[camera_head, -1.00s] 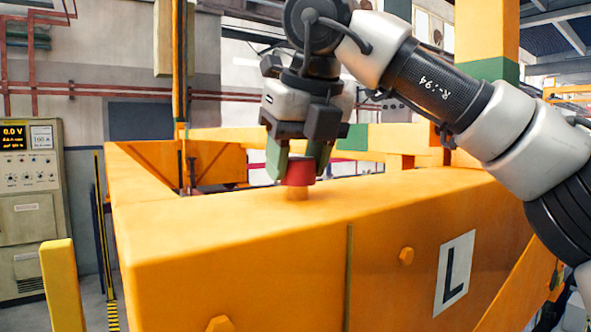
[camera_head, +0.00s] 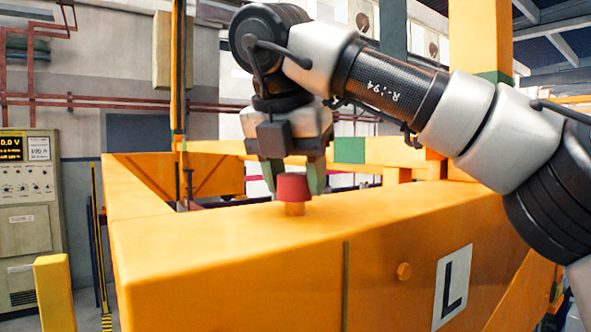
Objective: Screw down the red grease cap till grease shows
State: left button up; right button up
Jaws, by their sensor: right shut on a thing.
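The red grease cap (camera_head: 292,187) sits on a short orange stub (camera_head: 294,209) on top of the large orange beam (camera_head: 215,245). My right gripper (camera_head: 295,183) points down over the cap, with its green fingers around it. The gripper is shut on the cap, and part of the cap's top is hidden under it. No grease is visible at the cap. My left gripper is not in view.
A grey control cabinet (camera_head: 27,225) with a lit display stands at the far left. A yellow post (camera_head: 54,292) stands at the lower left. The beam top around the cap is clear.

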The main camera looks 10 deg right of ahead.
jog(key=shift+r+m, duration=0.15)
jog(key=shift+m, duration=0.65)
jog(key=shift+h+p, duration=0.3)
jog(key=o, duration=0.9)
jog(key=p+v, duration=0.2)
jog(key=v, duration=0.8)
jog(key=shift+r+p, duration=0.3)
jog(key=shift+r, duration=0.05)
